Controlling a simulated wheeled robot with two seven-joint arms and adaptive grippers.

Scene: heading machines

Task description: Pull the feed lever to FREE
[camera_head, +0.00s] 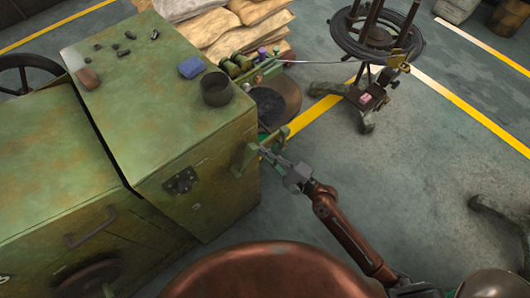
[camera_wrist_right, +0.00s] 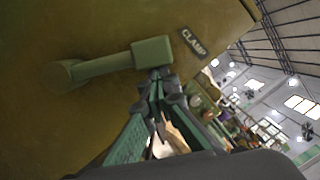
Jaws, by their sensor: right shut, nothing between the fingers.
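The feed lever (camera_wrist_right: 105,65) is a green arm on the machine's side face, with a round pivot at its left end and a blocky end at its right. A plate reading CLAMP (camera_wrist_right: 193,43) sits just beyond the blocky end. In the head view the lever (camera_head: 245,158) stands out from the green machine's right side. My right gripper (camera_head: 263,151) is at the lever's outer end. In the wrist view the closed fingertips (camera_wrist_right: 157,78) are right at the underside of the blocky end; I cannot tell if they touch. Any FREE label is not visible. My left gripper is not in view.
A wire coil stand (camera_head: 375,40) stands at the back right. Stacked sacks (camera_head: 225,25) lie behind the machine. Floor to the right is mostly clear.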

